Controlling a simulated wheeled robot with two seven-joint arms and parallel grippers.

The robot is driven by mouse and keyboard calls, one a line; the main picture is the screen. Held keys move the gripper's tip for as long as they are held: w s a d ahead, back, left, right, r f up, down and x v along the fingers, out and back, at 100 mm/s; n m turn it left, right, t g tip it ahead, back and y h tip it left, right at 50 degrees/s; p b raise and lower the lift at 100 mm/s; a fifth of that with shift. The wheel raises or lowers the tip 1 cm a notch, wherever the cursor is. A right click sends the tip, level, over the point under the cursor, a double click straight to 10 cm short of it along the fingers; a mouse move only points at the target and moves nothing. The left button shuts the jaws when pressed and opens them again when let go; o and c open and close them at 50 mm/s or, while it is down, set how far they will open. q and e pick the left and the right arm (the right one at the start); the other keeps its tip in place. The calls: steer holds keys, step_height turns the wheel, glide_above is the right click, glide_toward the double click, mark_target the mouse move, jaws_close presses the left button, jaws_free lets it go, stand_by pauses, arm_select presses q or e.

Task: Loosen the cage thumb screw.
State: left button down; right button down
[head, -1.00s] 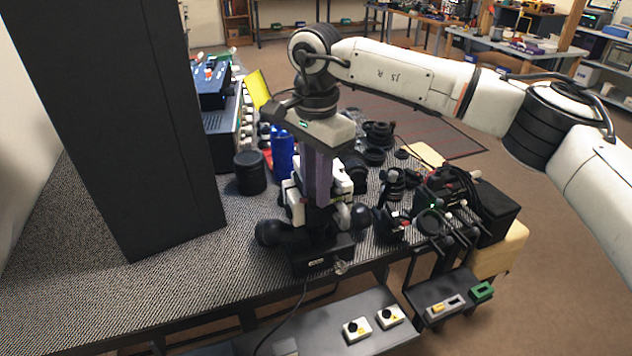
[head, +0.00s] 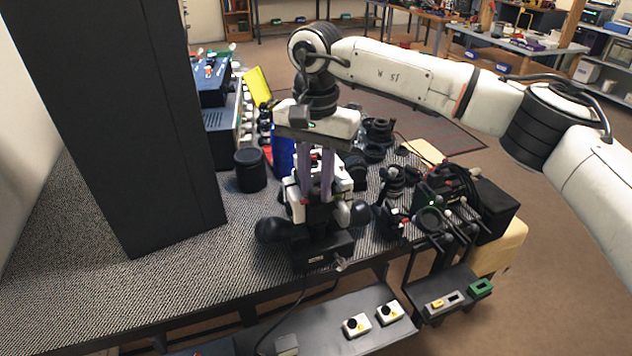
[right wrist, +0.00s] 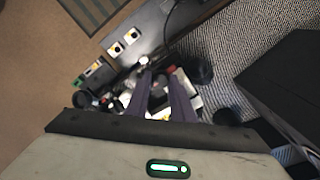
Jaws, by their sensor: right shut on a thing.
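The cage assembly (head: 338,183), white and black parts on a black base block (head: 322,252), stands at the front edge of the table. My right gripper (head: 315,198) comes down on it from above. Its two purple fingers are shut on a small part at the top of the assembly, which I take to be the cage thumb screw. The screw itself is hidden between the fingertips. The right wrist view shows the fingers (right wrist: 163,78) reaching into the blurred assembly. My left gripper is not in view.
A tall black panel (head: 110,120) stands at the left. A lower shelf (head: 320,330) is in front. The left tabletop is clear.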

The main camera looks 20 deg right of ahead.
mark_target(316, 191)
steer(key=shift+r, duration=0.1)
steer(key=c, duration=1.5)
jaws_free()
steer(key=shift+c, duration=0.2)
step_height(316, 191, up, 10)
steer(key=shift+r+b, duration=0.15)
steer(key=shift+b, duration=0.3)
